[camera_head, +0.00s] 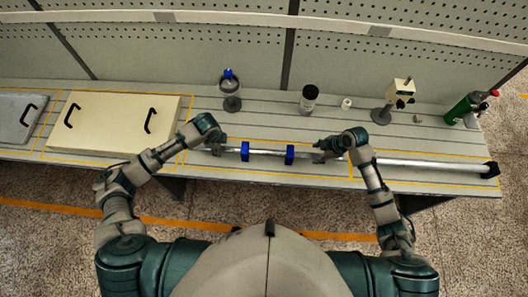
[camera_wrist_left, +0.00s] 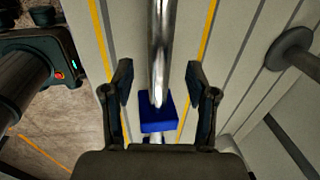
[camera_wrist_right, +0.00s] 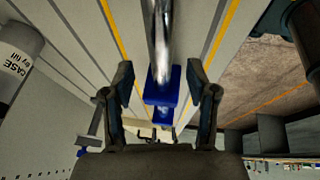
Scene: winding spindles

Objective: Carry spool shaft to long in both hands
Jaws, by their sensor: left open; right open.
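The spool shaft (camera_head: 267,152), a shiny metal rod with two blue blocks, lies along the front of the bench. My left gripper (camera_head: 217,148) is over its left end and my right gripper (camera_head: 322,153) over its right part. In the right wrist view the open fingers (camera_wrist_right: 160,80) also flank the rod (camera_wrist_right: 158,40) near a blue block (camera_wrist_right: 162,88). A long metal shaft (camera_head: 430,165) lies at the right; its left end is hidden by my arm.
Two lidded panels with black handles, cream (camera_head: 110,125) and grey (camera_head: 17,118), lie at the left. Behind are a stand with a blue top (camera_head: 231,100), a dark-capped bottle (camera_head: 308,98), a cream device on a stand (camera_head: 399,93) and a green bottle (camera_head: 462,109). A perforated wall closes the back.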

